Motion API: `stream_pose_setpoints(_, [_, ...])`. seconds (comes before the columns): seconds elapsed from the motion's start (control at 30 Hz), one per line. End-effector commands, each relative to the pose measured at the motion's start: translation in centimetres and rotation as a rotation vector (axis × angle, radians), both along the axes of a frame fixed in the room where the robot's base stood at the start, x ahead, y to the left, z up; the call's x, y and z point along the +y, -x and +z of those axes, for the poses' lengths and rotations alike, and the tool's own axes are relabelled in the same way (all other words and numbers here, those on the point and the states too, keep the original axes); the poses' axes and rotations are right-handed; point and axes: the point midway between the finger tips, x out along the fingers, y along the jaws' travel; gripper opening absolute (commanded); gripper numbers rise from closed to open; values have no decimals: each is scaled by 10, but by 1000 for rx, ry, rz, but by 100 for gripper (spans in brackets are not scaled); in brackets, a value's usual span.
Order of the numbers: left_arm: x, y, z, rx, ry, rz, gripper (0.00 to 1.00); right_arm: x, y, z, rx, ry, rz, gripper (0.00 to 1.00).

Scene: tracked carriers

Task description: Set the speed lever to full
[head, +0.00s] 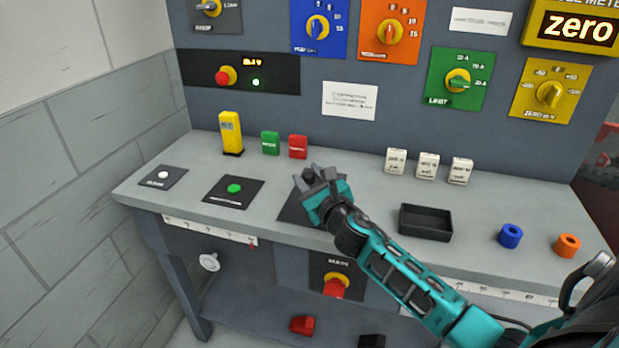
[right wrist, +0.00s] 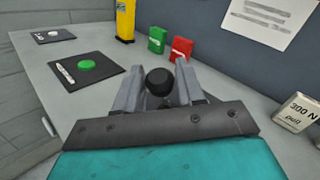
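A lever with a round black knob (head: 309,172) stands on a dark plate (head: 292,212) on the bench top. My right gripper and forearm cover much of the plate, and I cannot read its label or scale. My right gripper (head: 312,181) is at the lever, fingers pointing away from me. In the right wrist view the knob (right wrist: 160,81) sits between the two grey fingers (right wrist: 159,88), with a small gap showing on each side, so the gripper looks open around it. The lever's shaft is mostly hidden. My left gripper is not in view.
Left of the lever are a green button plate (head: 234,189) and a white button plate (head: 163,176). Behind stand a yellow device (head: 231,132), a green block (head: 270,142) and a red block (head: 298,146). A black tray (head: 426,222) lies to the right. A knob panel rises behind.

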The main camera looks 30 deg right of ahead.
Motion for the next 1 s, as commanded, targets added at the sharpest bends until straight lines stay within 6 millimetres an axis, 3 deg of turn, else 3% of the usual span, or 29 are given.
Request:
stream_pose_setpoints(0.4, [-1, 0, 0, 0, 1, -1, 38, 0, 0, 0, 0, 0, 0, 0])
stream_pose_setpoints(1.0, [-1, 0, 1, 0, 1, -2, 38, -8, 0, 2, -1, 2, -1, 0])
